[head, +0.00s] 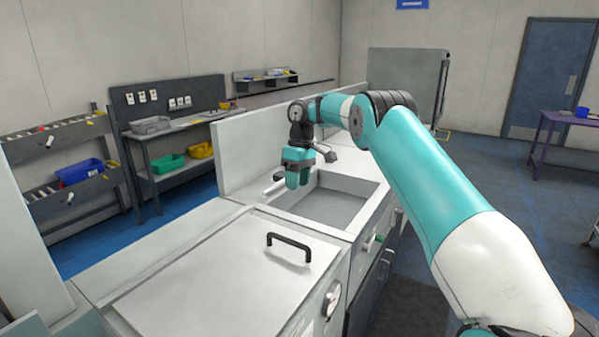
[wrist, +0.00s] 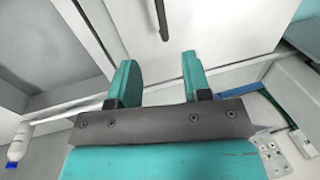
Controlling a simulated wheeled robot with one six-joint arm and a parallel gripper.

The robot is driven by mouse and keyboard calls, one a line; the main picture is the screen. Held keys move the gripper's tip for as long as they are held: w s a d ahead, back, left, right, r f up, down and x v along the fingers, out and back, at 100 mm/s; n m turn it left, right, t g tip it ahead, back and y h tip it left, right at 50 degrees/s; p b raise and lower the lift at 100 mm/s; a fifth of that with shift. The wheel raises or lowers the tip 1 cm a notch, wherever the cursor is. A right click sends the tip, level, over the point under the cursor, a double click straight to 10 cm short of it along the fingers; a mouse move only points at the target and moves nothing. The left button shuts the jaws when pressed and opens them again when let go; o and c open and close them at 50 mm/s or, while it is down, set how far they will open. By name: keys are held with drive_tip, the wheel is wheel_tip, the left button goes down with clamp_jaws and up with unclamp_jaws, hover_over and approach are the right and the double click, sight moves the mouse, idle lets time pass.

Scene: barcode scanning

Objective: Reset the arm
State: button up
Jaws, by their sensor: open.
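Beyond the fingers lies a pale panel with a dark handle (wrist: 162,20). The fingertips appear clear of any surface.
A white lid with a black handle (head: 289,246) covers the counter in front of the sink. A low partition (head: 250,147) runs behind it. Shelves with a blue bin (head: 78,171) and a green bin (head: 165,163) stand at the left. A purple table (head: 565,118) stands far right.

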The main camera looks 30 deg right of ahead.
idle(0.3)
drive_tip(key=s+a+r+n+y, duration=0.1)
drive_tip(key=s+a+r, duration=0.4)
drive_tip(key=s+a, duration=0.4)
drive_tip(key=s+a+r, duration=0.6)
drive_tip(key=s+a, duration=0.1)
drive_tip(key=a, duration=0.3)
drive_tip(key=s+a+f, duration=0.1)
drive_tip(key=s+a, duration=0.1)
drive_tip(key=s, duration=0.9)
drive_tip(key=s+a+f+t+y, duration=0.1)
drive_tip(key=s+a+f, duration=0.1)
drive_tip(key=s, duration=1)
drive_tip(key=shift+s+a+f+n, duration=0.15)
drive_tip(key=shift+s+a+n, duration=0.05)
drive_tip(key=shift+s+n, duration=0.1)
drive_tip(key=shift+a, duration=0.15)
